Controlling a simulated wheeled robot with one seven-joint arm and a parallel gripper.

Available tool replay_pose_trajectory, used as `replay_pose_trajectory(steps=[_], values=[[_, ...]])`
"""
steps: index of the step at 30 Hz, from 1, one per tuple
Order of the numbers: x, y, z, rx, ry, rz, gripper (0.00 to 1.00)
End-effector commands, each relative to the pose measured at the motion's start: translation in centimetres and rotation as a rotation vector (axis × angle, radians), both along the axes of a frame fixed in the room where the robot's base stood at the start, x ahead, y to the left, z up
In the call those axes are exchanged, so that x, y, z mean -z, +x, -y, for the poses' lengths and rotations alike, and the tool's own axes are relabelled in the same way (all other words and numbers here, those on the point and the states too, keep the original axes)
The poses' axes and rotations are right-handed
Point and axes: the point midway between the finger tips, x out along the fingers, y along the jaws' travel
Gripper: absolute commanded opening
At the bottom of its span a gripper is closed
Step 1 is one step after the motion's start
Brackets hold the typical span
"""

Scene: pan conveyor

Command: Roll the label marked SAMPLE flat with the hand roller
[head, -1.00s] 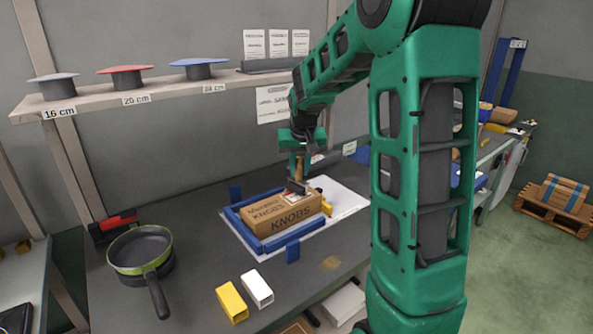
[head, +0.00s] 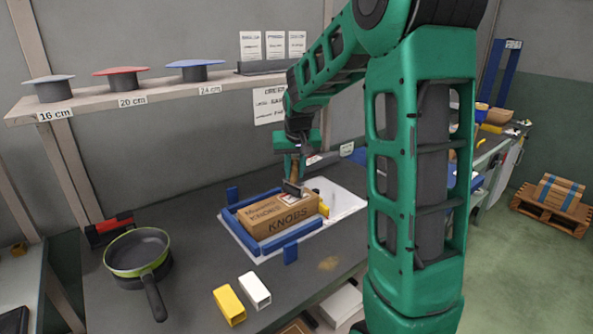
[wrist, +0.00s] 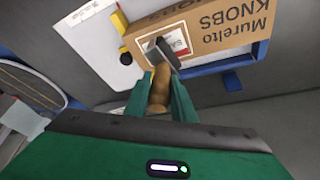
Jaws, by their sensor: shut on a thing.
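A brown cardboard box (head: 270,218) printed "Murelto KNOBS" lies in a blue frame (head: 290,236) on a white board; it also shows in the wrist view (wrist: 215,28). A white label (wrist: 178,40) with red print is on the box's top, partly hidden by the roller; its wording is too small to read fully. My gripper (wrist: 157,100) is shut on the wooden handle of the hand roller (wrist: 162,80). The roller's dark head (wrist: 160,51) is over the label's edge; I cannot tell whether it touches.
A yellow clamp piece (head: 323,209) stands at the box's right end. A green-rimmed pan (head: 138,254) sits at the table's left. Yellow (head: 229,305) and white (head: 254,290) blocks lie at the front. A shelf with lids (head: 130,96) runs along the wall.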

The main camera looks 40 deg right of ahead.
Motion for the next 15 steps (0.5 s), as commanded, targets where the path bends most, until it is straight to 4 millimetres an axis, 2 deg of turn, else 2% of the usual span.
replay_pose_trajectory(steps=[15], values=[[0.1,-0.2,-1.3,-0.003,0.002,-0.004,0.00]])
